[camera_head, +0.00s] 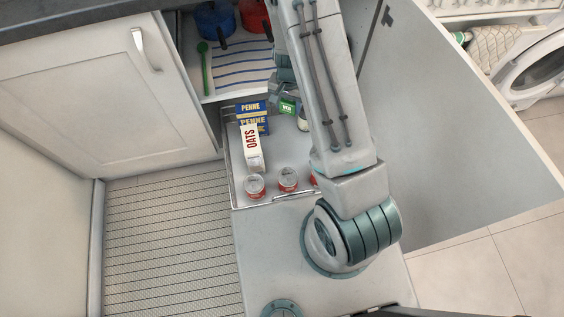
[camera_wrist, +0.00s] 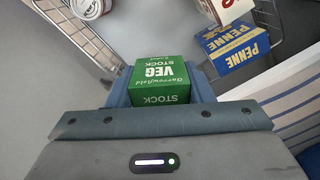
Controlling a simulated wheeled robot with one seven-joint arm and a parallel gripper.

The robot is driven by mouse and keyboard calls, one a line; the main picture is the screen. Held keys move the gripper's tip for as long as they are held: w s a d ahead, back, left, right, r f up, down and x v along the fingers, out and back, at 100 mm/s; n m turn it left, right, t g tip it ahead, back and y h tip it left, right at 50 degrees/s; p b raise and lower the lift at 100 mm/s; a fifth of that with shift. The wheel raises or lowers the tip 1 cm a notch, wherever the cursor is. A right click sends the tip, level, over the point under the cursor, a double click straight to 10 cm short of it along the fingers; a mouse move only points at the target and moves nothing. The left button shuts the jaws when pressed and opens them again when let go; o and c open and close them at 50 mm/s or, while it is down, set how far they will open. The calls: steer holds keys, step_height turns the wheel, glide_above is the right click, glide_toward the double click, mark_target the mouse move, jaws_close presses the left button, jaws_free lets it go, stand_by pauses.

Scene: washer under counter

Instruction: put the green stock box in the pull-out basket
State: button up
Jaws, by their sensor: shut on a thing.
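The green stock box (camera_wrist: 160,82) is held between the fingers of my gripper (camera_wrist: 160,92), with its lettered face towards the wrist camera. In the head view the box (camera_head: 288,107) shows small and partly covered by my gripper (camera_head: 284,96) and arm. The pull-out basket (camera_head: 238,190) is drawn out of the open cabinet, and its wire side shows in the wrist view (camera_wrist: 78,38). The box appears over the back part of the basket; I cannot tell how high above its floor it is.
A shelf with pots (camera_head: 214,20) and a striped cloth (camera_head: 240,65) is behind. An open door panel (camera_head: 450,150) stands right.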

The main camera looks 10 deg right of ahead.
mark_target(291, 156)
steer(key=f+m+b, duration=0.1)
steer(key=f+b, duration=0.4)
steer(key=f, duration=0.5)
steer(key=f+b, duration=0.6)
steer(key=f, duration=0.3)
steer(key=s+d+f+m+b, duration=0.1)
steer(key=f+b, duration=0.5)
steer(key=f, duration=0.4)
steer(key=shift+f+m, duration=0.3)
steer(key=shift+f, duration=0.05)
steer(key=shift+f, duration=0.3)
steer(key=o, duration=1)
steer(key=shift+r, duration=0.1)
